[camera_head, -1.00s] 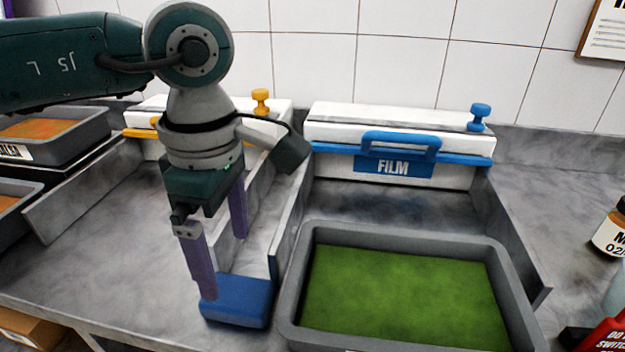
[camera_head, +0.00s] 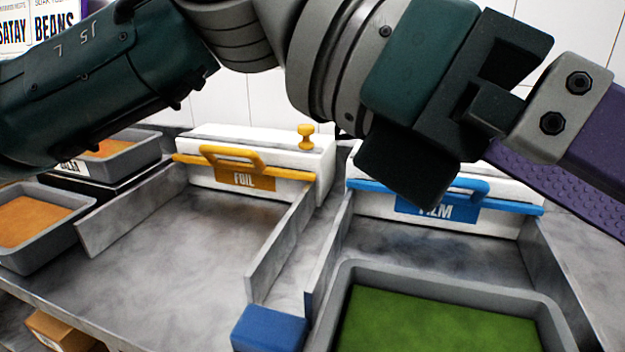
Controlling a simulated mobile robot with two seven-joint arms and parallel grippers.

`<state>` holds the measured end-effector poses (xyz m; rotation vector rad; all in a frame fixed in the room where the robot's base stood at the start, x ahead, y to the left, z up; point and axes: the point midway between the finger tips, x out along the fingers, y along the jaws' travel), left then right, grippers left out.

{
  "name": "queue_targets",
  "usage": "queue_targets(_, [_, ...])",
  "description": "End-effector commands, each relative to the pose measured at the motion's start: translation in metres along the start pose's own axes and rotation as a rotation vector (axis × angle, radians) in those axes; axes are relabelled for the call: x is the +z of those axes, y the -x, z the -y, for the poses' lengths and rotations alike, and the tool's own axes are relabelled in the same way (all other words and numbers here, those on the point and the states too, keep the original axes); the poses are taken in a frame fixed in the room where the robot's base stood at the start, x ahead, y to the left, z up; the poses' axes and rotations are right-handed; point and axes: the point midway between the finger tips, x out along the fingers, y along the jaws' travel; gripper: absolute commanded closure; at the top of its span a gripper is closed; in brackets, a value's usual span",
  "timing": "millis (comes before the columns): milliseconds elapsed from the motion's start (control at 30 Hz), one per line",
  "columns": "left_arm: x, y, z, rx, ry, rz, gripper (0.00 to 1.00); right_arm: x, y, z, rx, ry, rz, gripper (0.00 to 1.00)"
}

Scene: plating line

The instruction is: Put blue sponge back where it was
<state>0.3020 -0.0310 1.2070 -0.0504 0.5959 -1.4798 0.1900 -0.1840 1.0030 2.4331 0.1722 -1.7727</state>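The blue sponge (camera_head: 268,330) lies on the counter at the bottom of the view, at the front end of the grey divider walls and just left of the green-filled tray. Its lower part is cut off by the frame edge. My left gripper (camera_head: 598,178) is raised close to the camera at the upper right, well away from the sponge. Its purple fingers are spread apart, with one textured inner pad showing and nothing between them. The fingertips run toward the right edge. My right gripper is not in view.
A grey tray (camera_head: 545,318) with green contents stands right of the sponge. Behind are the yellow-handled FOIL dispenser (camera_head: 215,180) and the blue-handled FILM dispenser (camera_head: 500,222), partly hidden by my arm. Orange-filled trays (camera_head: 60,250) stand at left. The counter (camera_head: 185,255) before FOIL is clear.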

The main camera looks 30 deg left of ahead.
Motion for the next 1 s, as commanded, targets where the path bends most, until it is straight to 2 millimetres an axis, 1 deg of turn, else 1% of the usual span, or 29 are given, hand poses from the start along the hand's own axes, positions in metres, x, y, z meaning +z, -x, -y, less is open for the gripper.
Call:
queue_targets(33, [0.033,-0.003,0.017,-0.058,0.114,0.219,0.0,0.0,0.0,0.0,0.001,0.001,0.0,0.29])
queue_targets(67, [0.054,0.001,0.022,-0.086,0.191,0.351,0.0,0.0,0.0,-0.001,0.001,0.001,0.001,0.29])
queue_targets(100, [0.079,0.013,0.023,-0.116,0.305,0.524,0.0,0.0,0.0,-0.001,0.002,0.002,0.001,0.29])
queue_targets(133, [0.095,0.025,0.02,-0.132,0.396,0.652,0.0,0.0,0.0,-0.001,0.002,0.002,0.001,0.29])
queue_targets(167, [0.107,0.039,0.014,-0.145,0.496,0.776,0.0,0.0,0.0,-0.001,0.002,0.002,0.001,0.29])
queue_targets(200, [0.117,0.06,0.002,-0.155,0.635,0.936,0.0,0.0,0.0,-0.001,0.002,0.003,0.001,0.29])
queue_targets(233, [0.12,0.077,-0.01,-0.157,0.743,1.052,0.0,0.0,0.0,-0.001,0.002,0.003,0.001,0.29])
queue_targets(267, [0.118,0.094,-0.024,-0.154,0.859,1.165,0.0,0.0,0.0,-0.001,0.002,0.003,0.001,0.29])
queue_targets(300, [0.108,0.116,-0.045,-0.14,1.017,1.31,0.0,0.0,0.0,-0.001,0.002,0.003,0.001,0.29])
queue_targets(333, [0.095,0.131,-0.06,-0.125,1.14,1.413,0.0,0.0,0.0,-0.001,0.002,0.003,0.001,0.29])
queue_targets(367, [0.078,0.143,-0.075,-0.103,1.266,1.512,0.0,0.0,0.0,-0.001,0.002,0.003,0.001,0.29])
queue_targets(400, [0.048,0.158,-0.093,-0.063,1.439,1.636,0.0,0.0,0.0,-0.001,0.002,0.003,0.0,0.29])
queue_targets(467, [-0.007,0.171,-0.113,0.019,1.707,1.801,0.0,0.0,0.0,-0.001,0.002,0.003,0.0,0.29])
queue_targets(500, [-0.049,0.174,-0.118,0.091,1.884,1.896,0.0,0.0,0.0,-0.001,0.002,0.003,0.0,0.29])
queue_targets(567, [-0.111,0.172,-0.115,0.219,2.146,2.01,0.0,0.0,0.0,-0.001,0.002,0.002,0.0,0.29])
queue_targets(600, [-0.149,0.167,-0.105,0.313,2.308,2.064,0.0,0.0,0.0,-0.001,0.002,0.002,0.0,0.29])
queue_targets(633, [-0.174,0.163,-0.096,-0.368,-2.3,-1.989,0.0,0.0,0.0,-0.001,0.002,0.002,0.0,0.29])
queue_targets(667, [-0.197,0.158,-0.085,-0.412,-2.249,-1.884,0.0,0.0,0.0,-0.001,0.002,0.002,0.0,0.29])
queue_targets(700, [-0.222,0.151,-0.069,-0.462,-2.189,-1.763,0.0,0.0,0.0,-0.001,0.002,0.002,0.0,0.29])
queue_targets(800, [-0.264,0.138,-0.032,-0.554,-2.075,-1.539,0.0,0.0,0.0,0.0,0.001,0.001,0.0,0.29])
queue_targets(900, [-0.283,0.131,-0.009,-0.605,-2.012,-1.421,0.0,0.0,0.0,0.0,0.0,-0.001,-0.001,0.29])
queue_targets(1000, [-0.289,0.128,0.0,-0.622,-1.991,-1.381,0.0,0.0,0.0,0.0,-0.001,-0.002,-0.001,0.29])
